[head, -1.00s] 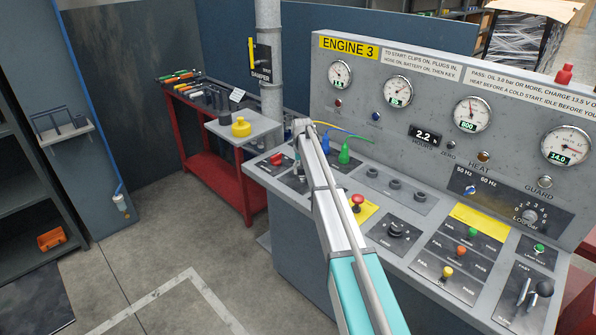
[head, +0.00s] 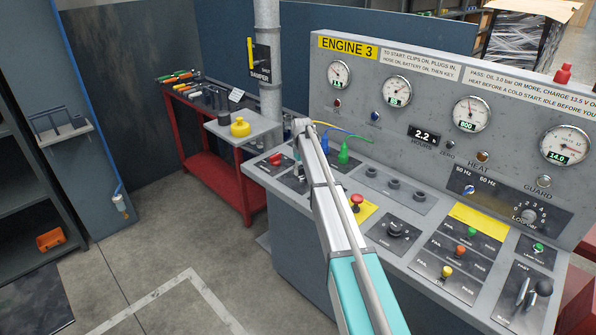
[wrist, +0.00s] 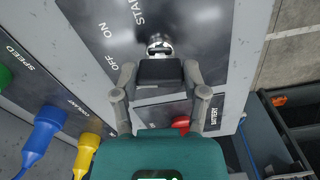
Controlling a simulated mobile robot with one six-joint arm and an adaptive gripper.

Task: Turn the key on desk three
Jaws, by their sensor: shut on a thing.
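Desk three is the grey console with the yellow "ENGINE 3" plate (head: 348,47) in the head view. In the wrist view the black head of the key (wrist: 160,72) sits in a round metal lock (wrist: 159,44) on a dark plate marked OFF, ON and START. My gripper (wrist: 160,80) is shut on the key's head, one finger on each side. Which mark the key points to I cannot tell. In the head view my arm hides the key and most of my gripper at the desk's left end.
A blue plug (wrist: 41,135) and a yellow plug (wrist: 87,152) stand near my gripper. A red part (wrist: 181,122) is by the BATTERY label. On the desk, a red mushroom button (head: 357,201) and a rotary knob (head: 396,229) lie right of my arm. The floor in front is clear.

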